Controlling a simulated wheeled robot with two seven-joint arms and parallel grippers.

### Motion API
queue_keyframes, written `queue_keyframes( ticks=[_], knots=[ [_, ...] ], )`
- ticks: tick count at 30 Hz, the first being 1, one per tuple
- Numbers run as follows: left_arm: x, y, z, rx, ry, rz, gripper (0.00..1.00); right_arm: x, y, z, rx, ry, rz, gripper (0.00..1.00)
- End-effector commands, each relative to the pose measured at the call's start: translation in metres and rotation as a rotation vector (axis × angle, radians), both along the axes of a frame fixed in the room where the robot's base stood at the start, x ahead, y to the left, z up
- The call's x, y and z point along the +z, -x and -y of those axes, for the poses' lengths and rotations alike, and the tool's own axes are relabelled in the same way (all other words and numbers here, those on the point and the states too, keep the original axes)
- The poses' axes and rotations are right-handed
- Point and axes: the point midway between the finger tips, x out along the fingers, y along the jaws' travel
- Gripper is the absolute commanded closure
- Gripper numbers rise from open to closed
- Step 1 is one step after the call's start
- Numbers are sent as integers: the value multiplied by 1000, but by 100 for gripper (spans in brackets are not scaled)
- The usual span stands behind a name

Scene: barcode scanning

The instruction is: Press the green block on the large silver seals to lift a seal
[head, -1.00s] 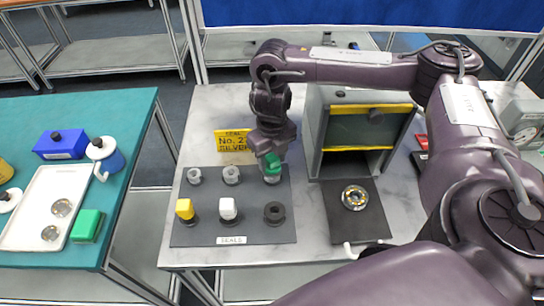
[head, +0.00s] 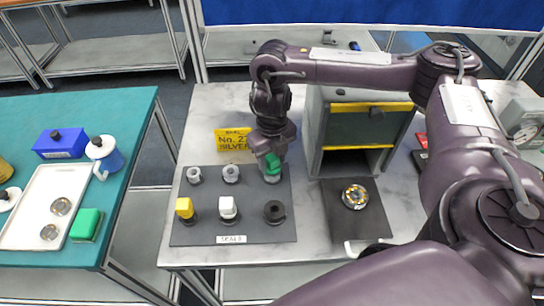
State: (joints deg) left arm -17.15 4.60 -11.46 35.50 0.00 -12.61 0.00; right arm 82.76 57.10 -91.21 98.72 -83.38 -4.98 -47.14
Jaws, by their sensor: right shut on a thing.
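My right gripper (head: 271,155) is shut on the green block (head: 272,162) and points down at the back right of the grey seals mat (head: 200,236). The green block is over a silver seal stack (head: 272,178) in the back row; whether it touches the stack cannot be told. Two other silver seal stacks, the left (head: 194,175) and the middle (head: 231,174), stand in the same row. A yellow block (head: 184,207), a white block (head: 227,207) and a dark ring stack (head: 274,211) are in the front row. My left gripper is not in view.
A yellow sign (head: 232,139) reading "No. 2 SILVER" stands behind the mat. A grey box with yellow edges (head: 361,128) stands right of my gripper. A ring-shaped part (head: 355,196) lies on a dark mat (head: 345,228). A teal table (head: 119,110) is at left.

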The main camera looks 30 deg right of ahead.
Motion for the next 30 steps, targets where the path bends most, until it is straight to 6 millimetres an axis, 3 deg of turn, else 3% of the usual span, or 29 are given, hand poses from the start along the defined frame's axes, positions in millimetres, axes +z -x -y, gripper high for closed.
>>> queue_keyframes(
  ticks=[30],
  knots=[
    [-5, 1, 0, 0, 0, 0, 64, -10, 1, 0, 0, 0, -2, 85]
  ],
)
